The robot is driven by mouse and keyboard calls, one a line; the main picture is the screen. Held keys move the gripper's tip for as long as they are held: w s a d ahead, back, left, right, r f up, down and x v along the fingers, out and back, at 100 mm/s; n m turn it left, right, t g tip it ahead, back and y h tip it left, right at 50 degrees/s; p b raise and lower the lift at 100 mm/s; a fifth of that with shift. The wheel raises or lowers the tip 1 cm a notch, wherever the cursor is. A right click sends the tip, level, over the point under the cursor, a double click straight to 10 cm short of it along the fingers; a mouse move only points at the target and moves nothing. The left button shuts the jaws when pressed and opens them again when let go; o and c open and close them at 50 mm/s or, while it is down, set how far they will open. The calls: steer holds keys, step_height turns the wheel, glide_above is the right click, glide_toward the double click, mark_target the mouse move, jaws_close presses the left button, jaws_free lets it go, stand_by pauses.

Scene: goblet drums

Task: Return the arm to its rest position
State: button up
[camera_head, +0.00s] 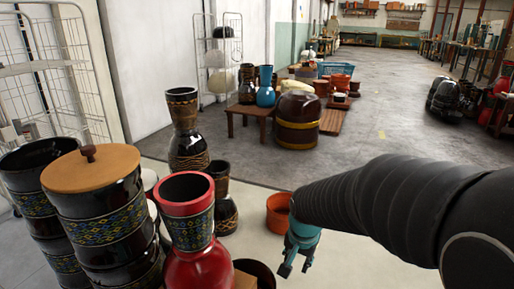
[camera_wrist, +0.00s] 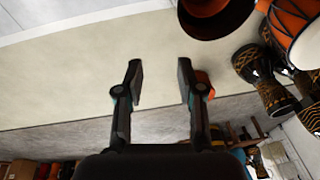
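My gripper (camera_head: 296,262) hangs at the end of my dark arm in the head view, right of the red goblet drum and in front of an orange pot. In the wrist view my gripper (camera_wrist: 160,80) shows two dark fingers spread apart, with only pale floor between them. It is open and empty. The red goblet drum (camera_head: 192,235) stands upright at the lower middle of the head view. The orange pot (camera_head: 276,214) is on the floor, partly hidden behind my arm; an orange piece (camera_wrist: 203,78) shows behind the right finger in the wrist view.
A tall black drum with a wooden lid (camera_head: 93,170) and a dark patterned goblet drum (camera_head: 186,130) stand at the left. A wire rack (camera_head: 50,75) is behind them. A barrel (camera_head: 297,120) and a low table (camera_head: 250,110) stand farther back. Grey floor is open at the back right.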

steer(key=s+d+r+n+t+p, duration=0.1)
steer(key=s+d+r+n, duration=0.1)
steer(key=s+r, duration=0.5)
steer(key=s+d+r+n+t+p, duration=0.1)
steer(key=s+d+r+n+t, duration=0.1)
steer(key=s+r, duration=0.6)
steer(key=shift+s+d+n+p, duration=0.3)
steer(key=shift+s+d+n, duration=0.3)
steer(key=shift+s+n, duration=0.4)
